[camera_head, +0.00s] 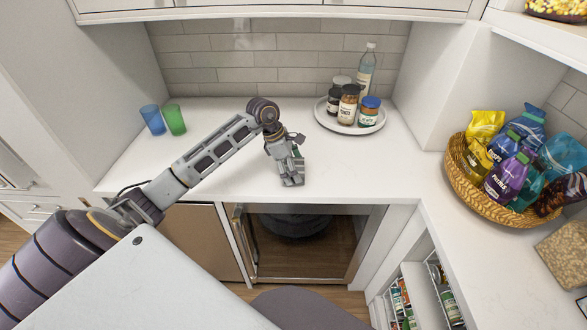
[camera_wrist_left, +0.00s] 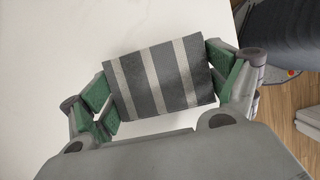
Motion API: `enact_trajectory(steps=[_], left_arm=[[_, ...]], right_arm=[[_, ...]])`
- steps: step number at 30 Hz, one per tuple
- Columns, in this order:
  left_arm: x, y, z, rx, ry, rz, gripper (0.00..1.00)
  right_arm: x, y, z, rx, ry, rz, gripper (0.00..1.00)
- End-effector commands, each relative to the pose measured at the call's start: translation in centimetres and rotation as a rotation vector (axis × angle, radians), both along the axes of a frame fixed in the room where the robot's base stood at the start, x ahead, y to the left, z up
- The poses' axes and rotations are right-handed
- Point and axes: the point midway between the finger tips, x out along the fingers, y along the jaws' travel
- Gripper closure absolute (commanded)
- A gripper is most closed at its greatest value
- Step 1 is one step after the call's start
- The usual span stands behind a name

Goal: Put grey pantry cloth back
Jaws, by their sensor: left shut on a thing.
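The grey pantry cloth (camera_wrist_left: 160,77), dark grey with lighter stripes, shows in the left wrist view between the green-padded fingers. My left gripper (camera_wrist_left: 160,88) is shut on it. In the head view my left gripper (camera_head: 292,178) points down over the front part of the white counter (camera_head: 225,165), near its edge. The cloth is hidden behind the gripper there. Whether the cloth touches the counter I cannot tell. My right gripper is not in view.
Blue (camera_head: 152,119) and green (camera_head: 174,119) cups stand at the left. A round tray (camera_head: 326,122) with jars and a bottle is behind the gripper. A wicker basket (camera_head: 462,188) of packets is at the right. Below is a glass-fronted compartment (camera_head: 310,245). The counter's middle is clear.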

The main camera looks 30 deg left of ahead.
Motion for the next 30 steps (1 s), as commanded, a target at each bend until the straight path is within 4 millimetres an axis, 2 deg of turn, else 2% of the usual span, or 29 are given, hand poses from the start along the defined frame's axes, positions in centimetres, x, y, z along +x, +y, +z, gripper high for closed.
enact_trajectory(steps=[8,17,18,19,20,30], left_arm=[[0.0,0.0,-0.4,0.001,-0.001,-0.001,0.50],[0.0,0.0,-0.7,0.001,-0.001,-0.001,0.50],[0.0,0.0,-0.6,0.000,0.000,-0.001,0.06],[0.0,0.0,-0.6,0.000,0.000,-0.001,0.03],[0.0,0.0,-0.6,0.000,0.000,-0.001,0.00],[0.0,0.0,-0.6,0.000,0.000,-0.001,0.00]], right_arm=[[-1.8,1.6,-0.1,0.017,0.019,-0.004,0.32],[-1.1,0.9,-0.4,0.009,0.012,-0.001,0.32],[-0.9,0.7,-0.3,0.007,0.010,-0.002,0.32],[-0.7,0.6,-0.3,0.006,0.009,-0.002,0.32],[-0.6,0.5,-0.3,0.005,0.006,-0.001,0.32],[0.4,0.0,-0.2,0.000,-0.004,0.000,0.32]])
